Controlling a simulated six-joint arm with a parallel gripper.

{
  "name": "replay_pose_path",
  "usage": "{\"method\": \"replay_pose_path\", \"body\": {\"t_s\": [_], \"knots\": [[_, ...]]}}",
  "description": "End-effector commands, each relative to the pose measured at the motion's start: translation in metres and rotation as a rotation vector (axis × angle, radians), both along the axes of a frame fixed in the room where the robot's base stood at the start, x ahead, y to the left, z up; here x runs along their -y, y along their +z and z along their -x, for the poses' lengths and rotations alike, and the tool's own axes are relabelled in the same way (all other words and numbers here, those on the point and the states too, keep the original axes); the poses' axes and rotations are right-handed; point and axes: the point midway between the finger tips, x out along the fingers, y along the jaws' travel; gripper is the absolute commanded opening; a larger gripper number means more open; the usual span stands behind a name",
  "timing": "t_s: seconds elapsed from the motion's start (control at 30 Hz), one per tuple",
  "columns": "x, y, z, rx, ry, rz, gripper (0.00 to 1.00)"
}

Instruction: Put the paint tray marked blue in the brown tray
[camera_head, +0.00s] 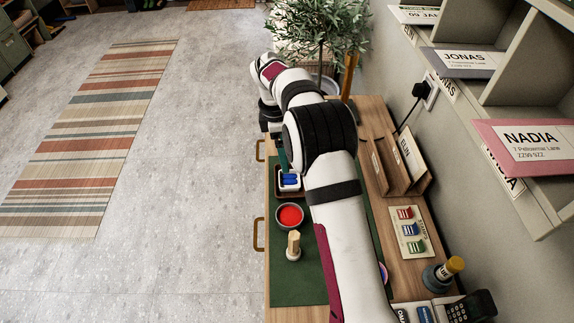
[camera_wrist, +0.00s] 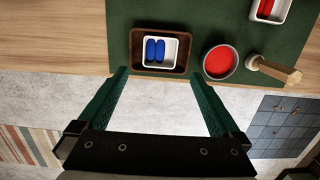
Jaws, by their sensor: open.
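The paint tray marked blue (camera_wrist: 174,61) is a small white tray with two blue pieces in it. It sits inside the brown tray (camera_wrist: 136,48), towards its right side, and looks flat. In the head view the white tray with blue (camera_head: 289,187) also shows within the brown tray (camera_head: 284,195), partly covered by my arm. My gripper (camera_wrist: 162,72) is open and empty, its green fingers apart at the front edge of the brown tray. In the head view it is mostly hidden by my arm.
A round red dish (camera_wrist: 219,62) and a wooden-handled stamp (camera_wrist: 276,70) stand to the right on the green mat (camera_wrist: 205,18). A white tray with red pieces (camera_wrist: 267,9) lies beyond. A letter rack (camera_head: 402,165) and stamp card (camera_head: 411,232) line the wall side.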

Motion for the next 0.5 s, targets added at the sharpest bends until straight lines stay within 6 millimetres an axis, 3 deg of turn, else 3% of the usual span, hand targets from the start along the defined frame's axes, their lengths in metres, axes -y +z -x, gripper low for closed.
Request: {"method": "replay_pose_path", "body": {"t_s": [0.1,0.23,0.33,0.43,0.5], "knots": [[-0.002,0.014,0.000,0.000,-0.001,0.000,1.00],[-0.002,0.018,0.000,0.000,-0.002,0.000,1.00],[0.004,0.036,0.013,0.010,-0.101,-0.014,1.00],[0.021,0.081,0.060,0.025,-0.405,-0.053,1.00],[0.034,0.113,0.114,0.033,-0.703,-0.088,1.00]]}}
